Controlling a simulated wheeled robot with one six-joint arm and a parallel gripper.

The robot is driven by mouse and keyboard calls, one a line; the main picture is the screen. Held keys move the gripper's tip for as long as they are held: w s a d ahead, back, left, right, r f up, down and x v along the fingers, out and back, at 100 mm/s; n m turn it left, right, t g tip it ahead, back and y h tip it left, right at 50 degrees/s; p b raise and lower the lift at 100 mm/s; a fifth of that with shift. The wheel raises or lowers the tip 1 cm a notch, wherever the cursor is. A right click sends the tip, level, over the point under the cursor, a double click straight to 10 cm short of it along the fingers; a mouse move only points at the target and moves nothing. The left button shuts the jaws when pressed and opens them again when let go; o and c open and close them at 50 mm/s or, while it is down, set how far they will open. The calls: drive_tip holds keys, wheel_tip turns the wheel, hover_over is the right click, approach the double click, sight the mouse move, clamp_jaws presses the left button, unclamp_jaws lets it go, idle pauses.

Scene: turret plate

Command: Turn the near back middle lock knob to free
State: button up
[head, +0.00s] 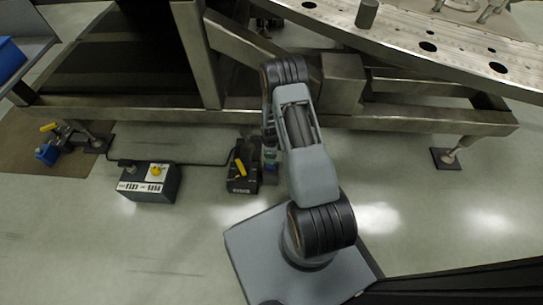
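A dark box with a yellow lever knob (240,168) stands on the floor just left of my arm, at the foot of the metal frame. A grey box (149,182) with a round yellow knob (156,170) stands further left. I cannot tell from this view which is the near back middle lock knob. My gripper (270,155) seems to hang low beside the lever box, mostly hidden by my arm and dark parts. Its fingers are not clear, and I cannot tell whether it touches the knob.
The heavy metal frame (420,118) and perforated plate (400,22) stand behind my arm. A yellow-handled blue device (47,153) lies on a brown mat (40,165) at far left. A black cable (200,163) runs between the boxes. The front floor is clear.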

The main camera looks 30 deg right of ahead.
drive_tip(key=shift+r, duration=1)
